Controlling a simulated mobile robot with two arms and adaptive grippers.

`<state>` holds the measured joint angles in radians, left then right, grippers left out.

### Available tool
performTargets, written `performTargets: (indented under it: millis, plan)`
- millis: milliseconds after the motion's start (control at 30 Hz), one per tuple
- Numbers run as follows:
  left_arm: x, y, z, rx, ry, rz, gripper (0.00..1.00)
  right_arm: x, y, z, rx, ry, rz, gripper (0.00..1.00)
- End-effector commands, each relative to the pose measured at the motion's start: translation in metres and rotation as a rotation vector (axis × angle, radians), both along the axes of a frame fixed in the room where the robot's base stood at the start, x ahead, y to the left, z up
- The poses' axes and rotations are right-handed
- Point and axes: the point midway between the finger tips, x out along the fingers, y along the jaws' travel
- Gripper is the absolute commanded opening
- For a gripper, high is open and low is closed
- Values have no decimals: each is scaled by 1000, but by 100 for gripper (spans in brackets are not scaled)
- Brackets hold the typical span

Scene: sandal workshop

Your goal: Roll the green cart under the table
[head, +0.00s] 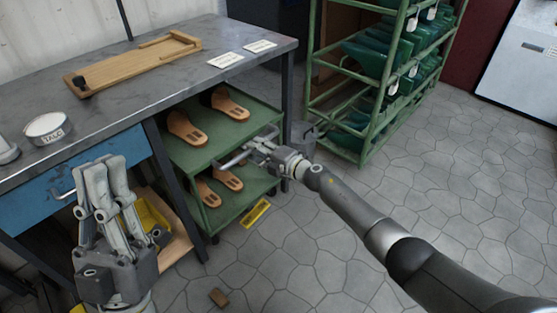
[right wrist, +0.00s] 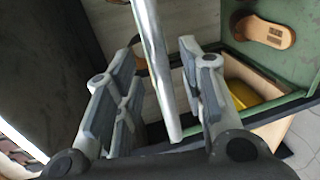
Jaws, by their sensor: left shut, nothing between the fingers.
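The green cart (head: 232,137) stands at the right end of the table (head: 140,98), its upper and lower shelves partly beneath the tabletop. Brown sandal soles (head: 188,130) lie on both shelves. A grey metal handle (head: 233,160) is on the cart's near side. My right gripper (head: 262,147) is at this handle. In the right wrist view the handle bar (right wrist: 158,65) passes between the fingers, with a gap visible on its left side, so the gripper looks open around it. My left gripper (head: 104,165) is shut and empty, in front of the blue drawer (head: 65,185).
A green rack (head: 370,150) with green goods stands behind on the right, near a grey bucket (head: 303,138). A yellow bin (head: 152,215) sits under the table. Floor at right is clear.

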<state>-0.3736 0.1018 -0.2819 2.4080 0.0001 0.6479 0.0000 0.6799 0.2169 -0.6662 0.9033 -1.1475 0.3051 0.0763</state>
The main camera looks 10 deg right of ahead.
Motion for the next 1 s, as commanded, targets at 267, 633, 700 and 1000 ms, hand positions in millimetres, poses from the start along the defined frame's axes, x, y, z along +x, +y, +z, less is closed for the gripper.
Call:
performTargets:
  millis: [267,633,700,1000]
  plan:
    - [0,0,0,0,-1,0,0,-27,-20,5,-5,-1,3,37]
    - [0,0,0,0,-1,0,0,-62,-49,15,-3,-1,2,37]
    - [0,0,0,0,-1,0,0,-66,-51,15,-2,1,2,37]
    - [0,0,0,1,-1,0,0,-72,-55,17,0,1,2,37]
